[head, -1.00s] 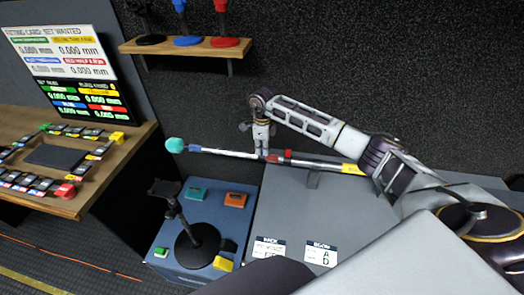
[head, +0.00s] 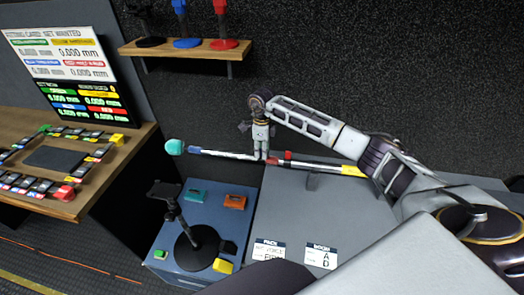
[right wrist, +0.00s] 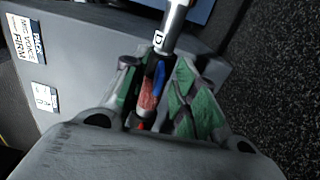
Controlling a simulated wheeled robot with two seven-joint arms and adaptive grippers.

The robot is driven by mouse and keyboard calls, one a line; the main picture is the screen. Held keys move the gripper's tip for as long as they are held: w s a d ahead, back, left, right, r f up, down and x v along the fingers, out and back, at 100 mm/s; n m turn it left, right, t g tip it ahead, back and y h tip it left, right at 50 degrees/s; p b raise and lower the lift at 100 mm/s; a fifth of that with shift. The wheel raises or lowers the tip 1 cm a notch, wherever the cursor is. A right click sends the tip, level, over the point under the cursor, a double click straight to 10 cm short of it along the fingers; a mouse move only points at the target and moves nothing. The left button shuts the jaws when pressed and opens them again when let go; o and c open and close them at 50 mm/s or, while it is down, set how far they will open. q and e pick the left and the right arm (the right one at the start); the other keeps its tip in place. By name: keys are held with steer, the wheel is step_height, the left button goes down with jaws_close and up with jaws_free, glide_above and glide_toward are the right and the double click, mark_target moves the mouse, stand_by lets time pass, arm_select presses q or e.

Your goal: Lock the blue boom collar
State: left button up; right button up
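The boom pole (head: 325,164) lies across the grey case top, with a teal tip (head: 174,147) at its left end. A blue band (head: 195,150) shows near that tip. My right gripper (head: 261,154) points down at the pole, left of a red collar (head: 287,156). In the right wrist view its green fingers (right wrist: 157,90) are either side of the pole, with a blue part (right wrist: 158,75) and a red part (right wrist: 148,98) between them. Whether they press on the blue part is unclear. The head view hides this spot behind the fingers. My left gripper is out of view.
A blue case (head: 225,218) left of the grey top (head: 290,222) carries a black stand (head: 190,240) and small coloured blocks. A wooden shelf (head: 185,49) is on the back wall. A desk (head: 75,203) and screen (head: 75,65) stand at the left.

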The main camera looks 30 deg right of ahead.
step_height(320, 180, up, 12)
steer(key=shift+f, duration=0.25)
stand_by(0.4)
steer(key=shift+d, duration=0.1)
steer(key=shift+f, duration=0.1)
stand_by(0.4)
